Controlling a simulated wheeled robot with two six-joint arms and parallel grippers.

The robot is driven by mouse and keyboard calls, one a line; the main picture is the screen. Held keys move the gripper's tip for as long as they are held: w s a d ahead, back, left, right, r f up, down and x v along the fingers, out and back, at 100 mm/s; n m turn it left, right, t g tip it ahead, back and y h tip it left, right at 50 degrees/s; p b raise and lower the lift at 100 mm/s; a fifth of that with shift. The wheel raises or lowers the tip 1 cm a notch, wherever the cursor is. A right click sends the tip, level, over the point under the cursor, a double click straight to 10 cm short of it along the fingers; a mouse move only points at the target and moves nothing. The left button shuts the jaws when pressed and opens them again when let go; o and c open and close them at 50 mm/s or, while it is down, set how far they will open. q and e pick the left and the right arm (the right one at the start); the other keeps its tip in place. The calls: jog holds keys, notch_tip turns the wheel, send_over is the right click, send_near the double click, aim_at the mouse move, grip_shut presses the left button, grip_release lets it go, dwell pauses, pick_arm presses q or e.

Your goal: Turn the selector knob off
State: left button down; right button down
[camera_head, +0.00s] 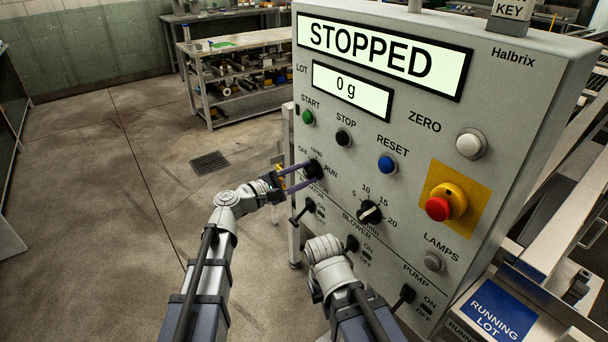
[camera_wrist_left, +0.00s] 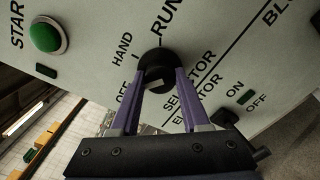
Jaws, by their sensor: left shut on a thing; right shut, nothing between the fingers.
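The selector knob (camera_head: 313,169) is a black rotary knob on the grey panel, with OFF, HAND and RUN printed around it.
The display (camera_head: 381,54) reads STOPPED, and the lower one (camera_head: 353,90) reads 0 g. Around the knob are the green START button (camera_head: 308,117), black STOP button (camera_head: 343,138), blue RESET button (camera_head: 387,164), timer dial (camera_head: 369,212) and red emergency button (camera_head: 438,208). Open floor lies left.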

pick_arm(q)
jog(key=shift+n, duration=0.8)
jog(key=shift+c, duration=1.9)
grip_release()
jog(key=v, duration=0.8)
jog(key=shift+d, duration=0.1)
